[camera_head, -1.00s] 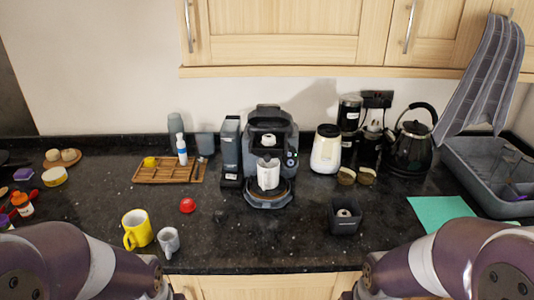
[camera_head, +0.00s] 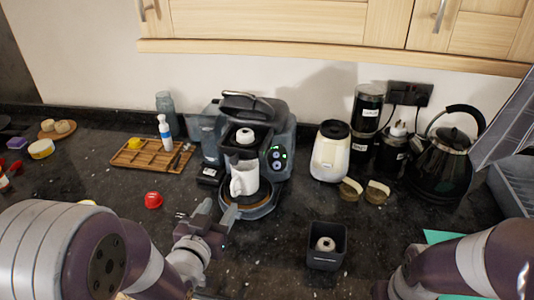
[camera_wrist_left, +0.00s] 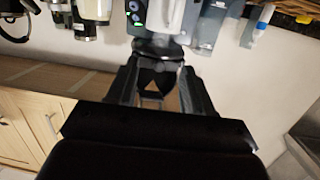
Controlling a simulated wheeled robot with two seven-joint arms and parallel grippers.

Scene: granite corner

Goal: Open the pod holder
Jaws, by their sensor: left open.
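The dark grey pod coffee machine (camera_head: 273,127) stands against the back wall. Its top (camera_head: 252,104) sits above a recess where a white, round pod-like piece (camera_head: 245,137) shows. I cannot tell whether the holder is open. A white mug (camera_head: 243,179) stands below on the round drip tray (camera_head: 262,211). My left gripper (camera_head: 216,213) is open and empty, in front of the machine's lower left side, near the tray. The left wrist view shows the open fingers (camera_wrist_left: 160,82), with the tray and mug beyond them. My right arm shows at lower right; its gripper is out of view.
A dark square bin (camera_head: 326,248) with a white piece inside stands at front right. A white canister (camera_head: 330,152), jars and a black kettle (camera_head: 443,165) stand right of the machine. A red item (camera_head: 153,200) and a wooden tray (camera_head: 130,158) lie left.

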